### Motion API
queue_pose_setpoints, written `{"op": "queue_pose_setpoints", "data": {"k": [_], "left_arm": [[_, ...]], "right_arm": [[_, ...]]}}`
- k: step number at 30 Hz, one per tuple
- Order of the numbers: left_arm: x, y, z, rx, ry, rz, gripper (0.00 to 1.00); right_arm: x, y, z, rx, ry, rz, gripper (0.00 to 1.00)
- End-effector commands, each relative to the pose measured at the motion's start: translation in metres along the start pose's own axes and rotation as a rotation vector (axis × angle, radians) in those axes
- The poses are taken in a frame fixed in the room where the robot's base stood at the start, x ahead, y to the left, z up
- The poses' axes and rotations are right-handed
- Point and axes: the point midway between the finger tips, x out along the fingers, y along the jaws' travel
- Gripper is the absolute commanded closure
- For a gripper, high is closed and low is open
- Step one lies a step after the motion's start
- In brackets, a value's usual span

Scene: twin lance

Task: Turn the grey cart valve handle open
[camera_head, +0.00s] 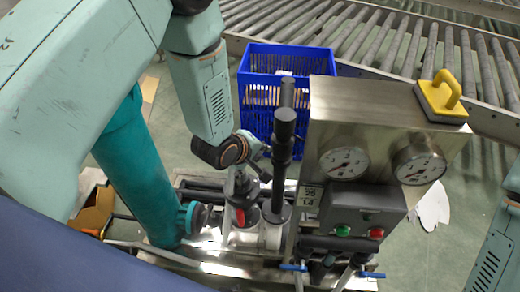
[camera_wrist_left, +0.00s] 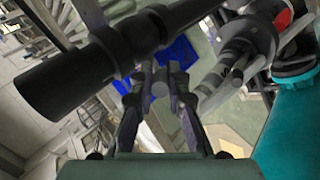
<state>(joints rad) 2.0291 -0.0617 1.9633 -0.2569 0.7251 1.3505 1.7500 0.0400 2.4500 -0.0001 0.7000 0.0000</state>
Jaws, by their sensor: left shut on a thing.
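My left gripper (camera_head: 258,168) is beside a black upright post (camera_head: 283,150) on the cart, above the valve (camera_head: 240,205) with its red part. In the left wrist view, the fingers of my left gripper (camera_wrist_left: 160,100) are closed around a small grey round-ended piece (camera_wrist_left: 160,86), which appears to be the valve handle. The post crosses in front at the upper left of that view (camera_wrist_left: 90,70). The handle's join to the valve is mostly hidden by the gripper in the head view. My right gripper is out of view.
A steel panel with two gauges (camera_head: 344,162) stands right of the post, with a yellow-handled block (camera_head: 441,98) on top. A teal cylinder (camera_head: 145,185) is at the left. A blue crate (camera_head: 262,60) and a roller conveyor (camera_head: 400,45) lie behind.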

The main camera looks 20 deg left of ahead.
Motion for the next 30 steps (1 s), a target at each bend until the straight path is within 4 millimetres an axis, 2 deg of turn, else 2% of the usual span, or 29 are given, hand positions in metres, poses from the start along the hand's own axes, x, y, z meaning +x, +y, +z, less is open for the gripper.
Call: {"op": "queue_pose_setpoints", "data": {"k": [9, 10, 17, 26, 30], "left_arm": [[0.0, -0.0036, 0.0026, 0.002, -0.006, -0.008, 1.0], [-0.0001, -0.0036, 0.0026, 0.002, -0.006, -0.008, 0.83], [0.0, -0.0019, 0.0014, 0.001, -0.003, -0.004, 0.63], [-0.0004, -0.0007, 0.0004, 0.0, -0.001, -0.001, 0.62], [-0.009, 0.0002, -0.0004, 0.0, 0.0, 0.0, 0.62]], "right_arm": [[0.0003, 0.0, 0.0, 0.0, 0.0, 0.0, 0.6], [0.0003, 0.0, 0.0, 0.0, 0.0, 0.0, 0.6], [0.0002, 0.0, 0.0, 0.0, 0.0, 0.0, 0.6], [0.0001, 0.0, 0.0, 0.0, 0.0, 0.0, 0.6], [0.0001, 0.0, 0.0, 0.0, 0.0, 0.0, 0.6]]}}
